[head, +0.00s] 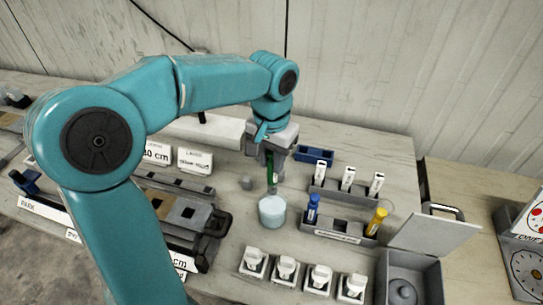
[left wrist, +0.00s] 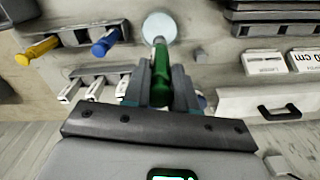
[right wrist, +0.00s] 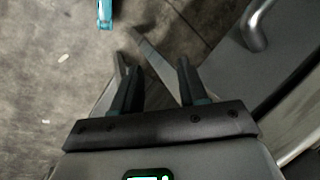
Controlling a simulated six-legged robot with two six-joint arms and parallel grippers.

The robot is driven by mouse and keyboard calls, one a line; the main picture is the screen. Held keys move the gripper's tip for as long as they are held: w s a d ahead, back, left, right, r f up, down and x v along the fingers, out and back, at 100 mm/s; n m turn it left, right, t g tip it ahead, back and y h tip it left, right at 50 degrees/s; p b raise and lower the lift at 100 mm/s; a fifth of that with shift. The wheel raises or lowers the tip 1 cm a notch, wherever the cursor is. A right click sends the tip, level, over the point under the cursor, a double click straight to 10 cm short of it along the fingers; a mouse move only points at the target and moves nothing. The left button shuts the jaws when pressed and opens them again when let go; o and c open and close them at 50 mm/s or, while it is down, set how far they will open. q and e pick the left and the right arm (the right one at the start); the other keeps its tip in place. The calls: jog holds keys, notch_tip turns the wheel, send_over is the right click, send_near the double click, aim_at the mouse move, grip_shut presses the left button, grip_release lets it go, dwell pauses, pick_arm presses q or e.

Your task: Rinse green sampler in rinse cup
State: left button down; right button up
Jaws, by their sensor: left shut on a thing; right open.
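The green sampler (head: 270,168) is held upright in my left gripper (head: 272,152), with its lower end just above or at the mouth of the rinse cup (head: 272,211). The cup is a small pale blue-white cylinder on the bench. In the left wrist view the green sampler (left wrist: 160,75) sits between the two fingers of the left gripper (left wrist: 160,85), and its tip overlaps the round rinse cup (left wrist: 160,24). I cannot tell whether the tip is inside the cup. My right gripper (right wrist: 155,75) is open and empty, over grey floor.
A rack (head: 338,232) right of the cup holds blue (head: 312,209) and yellow (head: 376,222) samplers. Several white-capped jars (head: 286,268) stand in front. Behind are white-labelled tubes (head: 348,178) and a blue tray (head: 314,155). A grey lidded box (head: 410,278) stands at right; dark core trays lie left.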

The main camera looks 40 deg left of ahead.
aim_at(272, 187)
pick_arm(q)
notch_tip(272, 187, down, 9)
jog(key=b, duration=0.6)
jog(key=shift+d+r+b, duration=0.1)
jog(key=shift+r+b, duration=0.05)
jog(key=shift+b, duration=0.15)
jog(key=shift+f+b, duration=0.45)
jog(key=shift+f, duration=0.2)
jog(key=shift+f+b, duration=0.55)
jog(key=shift+f, duration=0.15)
jog(key=shift+r, duration=0.1)
jog(key=shift+r+p, duration=0.7)
jog(key=shift+f, duration=0.1)
